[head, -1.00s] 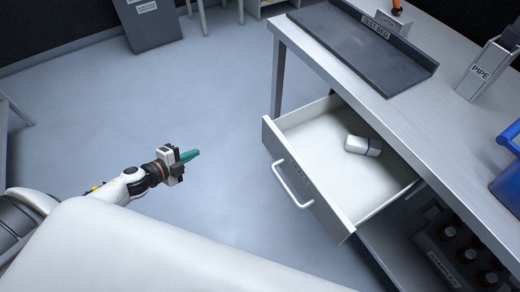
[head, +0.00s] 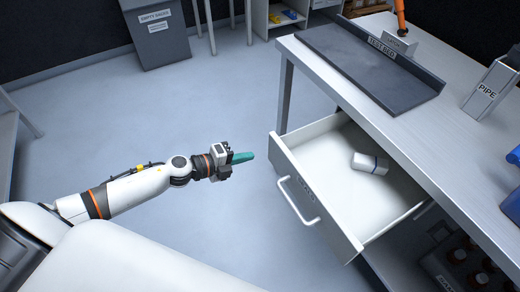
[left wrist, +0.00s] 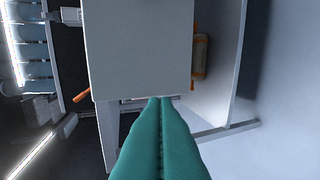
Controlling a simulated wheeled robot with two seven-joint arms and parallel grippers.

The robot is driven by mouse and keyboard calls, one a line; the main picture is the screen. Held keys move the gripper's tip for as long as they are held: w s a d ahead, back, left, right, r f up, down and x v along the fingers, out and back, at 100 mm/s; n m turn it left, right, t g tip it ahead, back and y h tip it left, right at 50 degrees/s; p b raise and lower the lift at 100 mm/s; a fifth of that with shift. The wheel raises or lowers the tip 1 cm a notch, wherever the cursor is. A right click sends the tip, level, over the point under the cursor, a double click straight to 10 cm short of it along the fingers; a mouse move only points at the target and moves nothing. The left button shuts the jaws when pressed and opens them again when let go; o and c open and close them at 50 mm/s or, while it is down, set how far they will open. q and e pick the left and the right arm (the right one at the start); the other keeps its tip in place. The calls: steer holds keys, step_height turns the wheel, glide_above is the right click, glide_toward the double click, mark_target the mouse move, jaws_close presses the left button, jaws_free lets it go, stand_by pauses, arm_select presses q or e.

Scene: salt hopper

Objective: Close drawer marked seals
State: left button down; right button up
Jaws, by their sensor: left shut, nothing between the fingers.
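The drawer (head: 295,188) stands pulled out from under the workbench, with a silver bar handle (head: 298,203) on its white front. Faint lettering on the front is too small to read. My right gripper is not in view.
The workbench (head: 405,130) carries a dark test bed tray (head: 370,68) and a holder marked PIPE (head: 490,85). A blue bin (head: 512,190) sits at the right edge. A grey bin (head: 158,35) stands at the back. The floor left of the drawer is clear.

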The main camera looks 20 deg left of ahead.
mark_target(269, 149)
arm_select(q)
steer(key=x, duration=0.2)
steer(key=r+x, duration=0.1)
steer(key=x, duration=0.1)
steer(key=shift+w+d+p, duration=0.1)
steer(key=shift+p, duration=0.3)
steer(key=shift+w+d+f, duration=0.15)
steer(key=shift+w+d, duration=0.2)
steer(key=shift+w, duration=0.05)
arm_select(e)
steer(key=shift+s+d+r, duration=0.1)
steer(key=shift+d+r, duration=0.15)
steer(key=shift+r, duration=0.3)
arm_select(q)
steer(key=shift+w, duration=0.1)
